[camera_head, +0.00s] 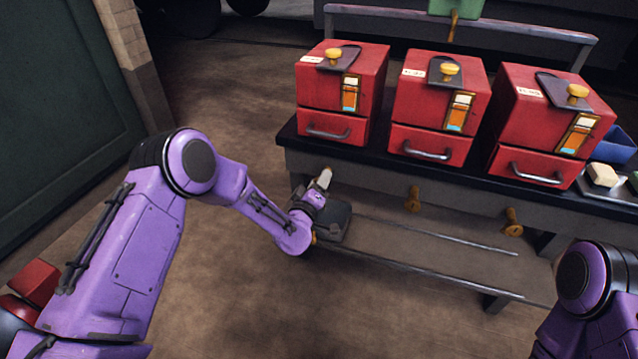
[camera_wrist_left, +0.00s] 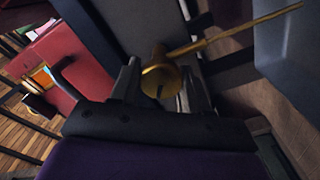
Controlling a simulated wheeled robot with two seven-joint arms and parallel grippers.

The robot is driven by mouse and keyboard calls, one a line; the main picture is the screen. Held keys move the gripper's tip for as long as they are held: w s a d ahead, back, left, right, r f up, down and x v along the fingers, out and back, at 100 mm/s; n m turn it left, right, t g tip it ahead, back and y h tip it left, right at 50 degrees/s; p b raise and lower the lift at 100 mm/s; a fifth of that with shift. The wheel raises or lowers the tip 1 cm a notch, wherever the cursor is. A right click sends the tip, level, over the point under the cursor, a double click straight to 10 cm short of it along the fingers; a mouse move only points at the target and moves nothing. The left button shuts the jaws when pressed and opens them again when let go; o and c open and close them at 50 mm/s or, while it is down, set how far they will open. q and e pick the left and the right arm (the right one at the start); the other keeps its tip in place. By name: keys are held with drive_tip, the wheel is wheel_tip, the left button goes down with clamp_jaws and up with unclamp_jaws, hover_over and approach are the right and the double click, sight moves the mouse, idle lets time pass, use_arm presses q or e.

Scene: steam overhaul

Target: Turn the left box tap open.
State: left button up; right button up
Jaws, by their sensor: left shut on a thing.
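The left red box (camera_head: 345,90) stands on the bench with a brass knob on top and a small gauge on its front. Below it, at the bench front, my left gripper (camera_head: 323,182) covers the left tap in the head view. In the left wrist view the brass tap (camera_wrist_left: 160,78) shows between the two fingers of my left gripper (camera_wrist_left: 162,88), which is shut on it. A thin brass-coloured rod appears beside the tap; I cannot tell whether it belongs to it. My right arm shows at the lower right, but its gripper is out of view.
The middle tap (camera_head: 413,199) and right tap (camera_head: 512,222) stick out from the bench front below the middle box (camera_head: 437,100) and right box (camera_head: 545,120). A low rack with metal rails (camera_head: 440,234) lies beneath. A tray (camera_head: 610,190) with small items sits at the bench's right end.

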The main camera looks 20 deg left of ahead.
use_arm(q)
drive_tip(key=n+b, duration=0.1)
drive_tip(key=n, duration=0.3)
drive_tip(key=shift+f, duration=0.2)
drive_tip(key=shift+n+b, duration=0.3)
drive_tip(key=shift+n, duration=1.3)
drive_tip(key=o, duration=0.9)
drive_tip(key=shift+o, duration=0.2)
drive_tip(key=shift+s, duration=0.1)
drive_tip(key=s+p, duration=0.1)
drive_tip(key=s, duration=0.9)
drive_tip(key=shift+s+a, duration=0.2)
